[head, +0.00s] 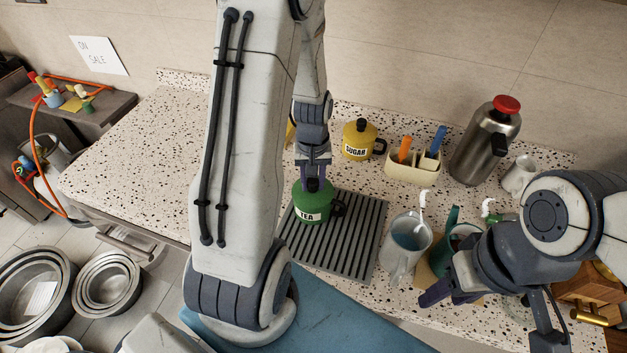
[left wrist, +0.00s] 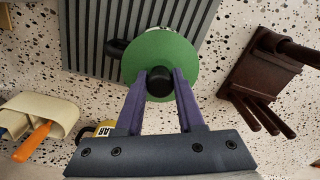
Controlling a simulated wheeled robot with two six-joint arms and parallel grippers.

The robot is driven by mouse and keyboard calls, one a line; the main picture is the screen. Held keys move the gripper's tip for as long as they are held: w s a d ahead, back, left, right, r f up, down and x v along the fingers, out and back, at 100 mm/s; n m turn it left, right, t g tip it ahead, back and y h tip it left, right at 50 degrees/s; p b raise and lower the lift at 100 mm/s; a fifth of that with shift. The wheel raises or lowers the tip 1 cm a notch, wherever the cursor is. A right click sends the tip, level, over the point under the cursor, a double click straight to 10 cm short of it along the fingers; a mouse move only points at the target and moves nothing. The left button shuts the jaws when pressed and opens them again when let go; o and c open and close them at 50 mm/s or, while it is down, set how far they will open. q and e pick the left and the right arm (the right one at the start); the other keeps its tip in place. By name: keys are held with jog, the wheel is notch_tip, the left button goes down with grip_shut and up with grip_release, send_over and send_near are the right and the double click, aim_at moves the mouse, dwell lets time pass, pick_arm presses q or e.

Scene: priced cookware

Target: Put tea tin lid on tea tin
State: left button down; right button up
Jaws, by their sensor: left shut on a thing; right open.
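The green tea tin (head: 309,216), with a white TEA label and a dark handle on its right, stands upright on the grey ribbed mat. My left gripper (head: 314,184) points down over the tin. It is shut on the black knob (left wrist: 160,82) of the round green tea tin lid (left wrist: 160,55). The lid covers the tin from above in the left wrist view. I cannot tell whether it rests on the rim or hangs just above it. My right gripper (head: 448,294) is open, at the lower right near the mugs.
The ribbed mat (head: 357,240) lies on the speckled counter. Behind are a yellow sugar tin (head: 357,141), a cream caddy (head: 413,167) and a steel flask (head: 484,142). A grey mug (head: 405,248) stands right of the mat. The counter's left side (head: 135,145) is clear.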

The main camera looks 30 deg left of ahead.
aim_at(314, 181)
pick_arm(q)
jog(key=shift+f, duration=0.2)
grip_release()
dwell(0.3)
dwell(0.3)
notch_tip(314, 181, up, 11)
jog(key=shift+f+b, duration=0.2)
jog(key=shift+b, duration=0.55)
jog(key=shift+d, duration=0.1)
dwell(0.5)
